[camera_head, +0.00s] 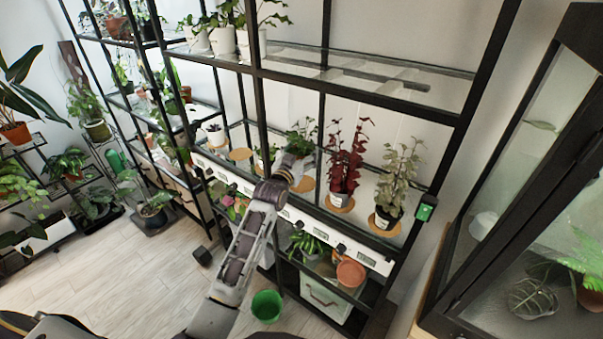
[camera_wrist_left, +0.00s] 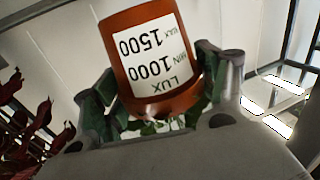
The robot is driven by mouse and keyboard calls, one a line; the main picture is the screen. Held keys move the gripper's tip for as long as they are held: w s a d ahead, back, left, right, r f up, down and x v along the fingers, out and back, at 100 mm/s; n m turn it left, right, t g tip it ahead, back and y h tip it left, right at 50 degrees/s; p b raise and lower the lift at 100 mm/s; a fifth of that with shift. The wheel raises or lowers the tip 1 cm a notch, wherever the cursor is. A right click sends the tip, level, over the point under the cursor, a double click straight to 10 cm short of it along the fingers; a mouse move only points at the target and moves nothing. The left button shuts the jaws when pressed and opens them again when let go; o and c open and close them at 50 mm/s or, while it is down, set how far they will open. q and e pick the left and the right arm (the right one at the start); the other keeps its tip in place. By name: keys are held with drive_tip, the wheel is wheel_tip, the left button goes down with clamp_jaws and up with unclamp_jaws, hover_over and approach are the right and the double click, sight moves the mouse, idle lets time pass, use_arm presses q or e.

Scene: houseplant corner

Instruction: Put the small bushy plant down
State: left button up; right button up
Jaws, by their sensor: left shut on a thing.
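The small bushy plant (camera_head: 300,136) is at the middle shelf of the black rack, its green leaves showing just beyond my left gripper (camera_head: 297,163). In the left wrist view its terracotta pot (camera_wrist_left: 148,28) appears upside down, with a white label reading LUX, MIN 1000, MAX 1500. My left gripper's fingers (camera_wrist_left: 165,90) are on both sides of the pot, shut on it. A round wooden coaster (camera_head: 306,185) shows below the gripper. I cannot tell whether the pot touches it. My right gripper is not in view.
To the right stand a red-leaved plant (camera_head: 345,162) and a pale-leaved plant (camera_head: 399,178), each on a coaster. An empty coaster (camera_head: 240,154) lies to the left. Black rack posts and the glass shelf above (camera_head: 350,72) bound the space. A green bucket (camera_head: 267,306) stands on the floor.

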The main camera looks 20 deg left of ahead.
use_arm(q)
wheel_tip(320, 180, down, 2)
drive_tip(key=shift+f, duration=0.65)
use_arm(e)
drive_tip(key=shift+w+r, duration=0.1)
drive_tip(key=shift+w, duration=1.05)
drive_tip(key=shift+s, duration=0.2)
